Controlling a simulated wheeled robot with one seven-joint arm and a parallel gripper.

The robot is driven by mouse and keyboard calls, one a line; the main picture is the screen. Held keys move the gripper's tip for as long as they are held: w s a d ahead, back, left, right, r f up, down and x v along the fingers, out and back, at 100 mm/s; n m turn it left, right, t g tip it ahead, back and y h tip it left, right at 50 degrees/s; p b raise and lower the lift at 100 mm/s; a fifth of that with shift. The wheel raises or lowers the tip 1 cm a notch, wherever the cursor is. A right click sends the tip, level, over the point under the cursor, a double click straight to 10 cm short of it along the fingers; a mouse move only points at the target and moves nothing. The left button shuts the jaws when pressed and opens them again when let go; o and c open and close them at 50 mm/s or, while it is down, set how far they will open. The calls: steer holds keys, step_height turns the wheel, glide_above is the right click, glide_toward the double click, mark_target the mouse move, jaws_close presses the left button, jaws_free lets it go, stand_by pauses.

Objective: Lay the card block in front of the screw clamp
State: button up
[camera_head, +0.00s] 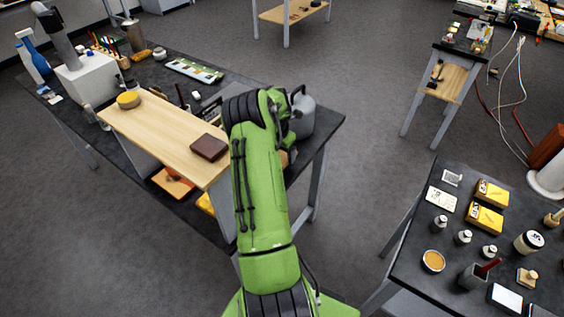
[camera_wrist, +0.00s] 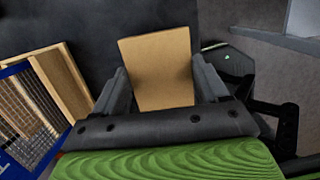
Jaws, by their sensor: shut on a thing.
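The card block (camera_wrist: 158,55) is a plain tan, flat-faced piece in the wrist view. It stands out between the two dark fingers of my gripper (camera_wrist: 160,85), which is shut on it. Dark surface shows beyond the block. In the head view my green arm reaches over the right end of the long dark bench and hides my gripper. I cannot make out the screw clamp for certain in either view.
A raised wooden shelf (camera_head: 155,133) bears a brown block (camera_head: 208,147) and a round yellow-topped thing (camera_head: 128,99). A grey jug (camera_head: 302,117) stands right beside my arm. A wood-framed mesh (camera_wrist: 30,105) is close at left in the wrist view. A cluttered table (camera_head: 405,243) stands at right.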

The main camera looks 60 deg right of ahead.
mark_target(282, 159)
step_height(282, 159, down, 3)
steer(key=shift+a, duration=0.1)
steer(key=shift+f, duration=0.3)
steer(key=shift+f+b, duration=0.65)
steer(key=o, duration=1.1)
steer(key=shift+r, duration=0.1)
steer(key=shift+o, duration=0.2)
steer(key=r, duration=0.4)
steer(key=a+r+p, duration=0.1)
steer(key=r, duration=0.3)
steer(key=a+r, duration=0.1)
steer(key=r, duration=0.4)
steer(key=shift+w+p, duration=0.15)
steer(key=shift+p, duration=0.15)
